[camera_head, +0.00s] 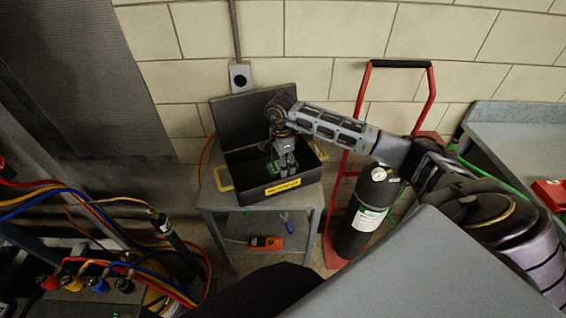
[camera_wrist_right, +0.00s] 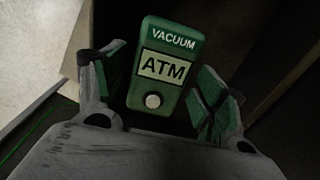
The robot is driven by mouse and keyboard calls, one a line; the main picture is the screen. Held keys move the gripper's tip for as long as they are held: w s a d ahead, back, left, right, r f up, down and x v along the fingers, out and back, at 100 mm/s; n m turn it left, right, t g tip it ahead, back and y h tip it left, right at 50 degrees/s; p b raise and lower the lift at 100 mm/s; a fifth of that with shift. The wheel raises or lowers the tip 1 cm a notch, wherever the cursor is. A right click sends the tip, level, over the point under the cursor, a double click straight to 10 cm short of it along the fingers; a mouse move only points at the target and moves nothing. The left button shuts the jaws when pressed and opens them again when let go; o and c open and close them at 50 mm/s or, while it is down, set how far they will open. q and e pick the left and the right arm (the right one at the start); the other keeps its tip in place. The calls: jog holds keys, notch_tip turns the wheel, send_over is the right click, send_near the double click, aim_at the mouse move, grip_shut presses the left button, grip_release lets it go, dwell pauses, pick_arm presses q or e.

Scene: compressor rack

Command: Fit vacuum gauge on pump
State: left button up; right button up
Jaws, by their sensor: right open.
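The vacuum gauge (camera_wrist_right: 166,68) is a green block with a "VACUUM" label, a pale "ATM" screen and a round button in the right wrist view. It lies between the two spread fingers of my right gripper (camera_head: 283,165), with a gap on each side. That gripper is open and points down into the open black case (camera_head: 230,172). In the head view, the gripper mostly hides the gauge. My left gripper is not in view. I cannot clearly make out the pump; a yellow body (camera_head: 153,297) shows partly under hoses at the lower left.
The case stands on a small grey table (camera_head: 300,195), its lid raised behind the gripper. A dark cylinder (camera_head: 367,215) on a red hand truck (camera_head: 433,90) stands to the right. Hoses with coloured fittings (camera_head: 72,265) crowd the left.

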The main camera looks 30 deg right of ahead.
jog(key=shift+c, duration=2.8)
jog(key=c, duration=0.3)
jog(key=shift+r, duration=0.1)
jog(key=shift+w+r, duration=0.1)
jog(key=shift+r, duration=0.1)
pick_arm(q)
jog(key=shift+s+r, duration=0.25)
pick_arm(e)
jog(key=shift+r, duration=0.2)
pick_arm(q)
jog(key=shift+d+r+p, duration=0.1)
jog(key=shift+p, duration=0.25)
pick_arm(e)
jog(key=shift+r, duration=0.2)
